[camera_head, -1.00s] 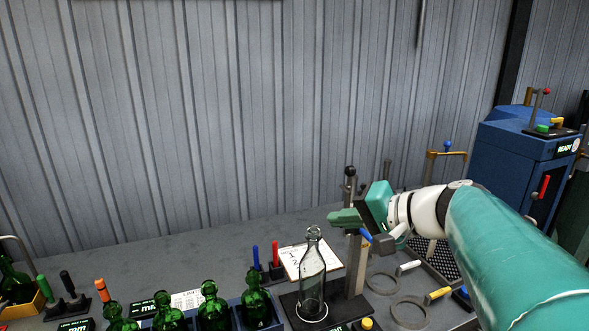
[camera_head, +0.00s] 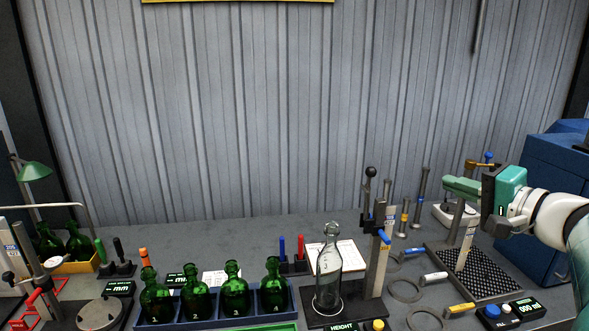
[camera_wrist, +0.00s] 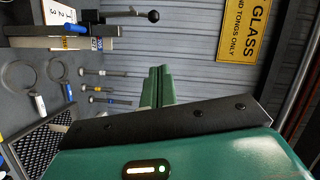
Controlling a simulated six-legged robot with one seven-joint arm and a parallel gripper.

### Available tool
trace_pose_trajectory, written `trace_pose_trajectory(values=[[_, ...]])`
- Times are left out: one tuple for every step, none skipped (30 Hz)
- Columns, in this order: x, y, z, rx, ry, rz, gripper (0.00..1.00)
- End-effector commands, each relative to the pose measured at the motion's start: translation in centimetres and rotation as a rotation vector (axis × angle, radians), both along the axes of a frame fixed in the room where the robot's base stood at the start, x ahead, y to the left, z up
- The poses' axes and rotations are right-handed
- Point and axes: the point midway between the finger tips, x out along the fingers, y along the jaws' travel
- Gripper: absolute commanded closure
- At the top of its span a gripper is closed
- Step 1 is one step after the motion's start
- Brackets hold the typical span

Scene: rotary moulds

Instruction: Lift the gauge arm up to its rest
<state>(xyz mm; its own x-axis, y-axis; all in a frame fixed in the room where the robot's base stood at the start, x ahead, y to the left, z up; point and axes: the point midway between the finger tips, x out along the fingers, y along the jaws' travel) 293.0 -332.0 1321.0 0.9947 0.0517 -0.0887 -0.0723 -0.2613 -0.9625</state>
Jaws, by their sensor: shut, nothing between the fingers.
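The height gauge has an upright grey post (camera_head: 376,268) on a dark base, with a black carriage (camera_head: 370,222) near its top. The carriage carries a blue handle (camera_head: 384,237), and a black ball knob (camera_head: 371,172) stands above it. A clear bottle (camera_head: 328,270) stands upright on the base, left of the post. In the wrist view the gauge appears sideways at upper left, with its post (camera_wrist: 50,43) and ball knob (camera_wrist: 153,16). My gripper (camera_head: 462,187) is shut and empty, right of the gauge and apart from it. Its green fingers (camera_wrist: 160,85) are together.
Green bottles (camera_head: 196,297) stand in a blue rack left of the gauge. Ring gauges (camera_head: 405,290) and a black perforated mat (camera_head: 483,270) lie to the right. Several upright tools (camera_head: 404,217) stand behind them. A blue machine (camera_head: 550,180) is at far right.

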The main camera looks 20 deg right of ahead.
Motion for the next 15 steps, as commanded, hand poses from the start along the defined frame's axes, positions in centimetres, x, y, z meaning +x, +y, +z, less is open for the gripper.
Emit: trace_pose_trajectory(values=[[0.2, 0.1, -0.1, 0.000, 0.001, 0.003, 1.00], [0.2, 0.1, -0.1, 0.001, 0.002, 0.003, 1.00], [0.3, 0.2, -0.1, 0.001, 0.002, 0.004, 1.00], [0.4, 0.2, -0.1, 0.001, 0.002, 0.004, 1.00], [0.5, 0.2, -0.1, 0.001, 0.002, 0.004, 1.00], [0.8, 0.2, -0.2, 0.001, 0.003, 0.004, 1.00], [1.0, 0.2, -0.2, 0.001, 0.003, 0.004, 1.00], [1.3, 0.2, -0.2, 0.001, 0.004, 0.005, 1.00], [1.9, 0.3, -0.3, 0.001, 0.004, 0.006, 1.00], [2.3, 0.3, -0.3, 0.002, 0.003, 0.007, 1.00], [2.8, 0.3, -0.4, 0.002, 0.003, 0.007, 1.00], [3.5, 0.3, -0.5, 0.002, 0.004, 0.007, 1.00], [4.1, 0.4, -0.6, 0.003, 0.005, 0.009, 1.00], [4.7, 0.4, -0.6, 0.002, 0.004, 0.008, 1.00], [5.4, 0.4, -0.7, 0.003, 0.003, 0.008, 1.00]])
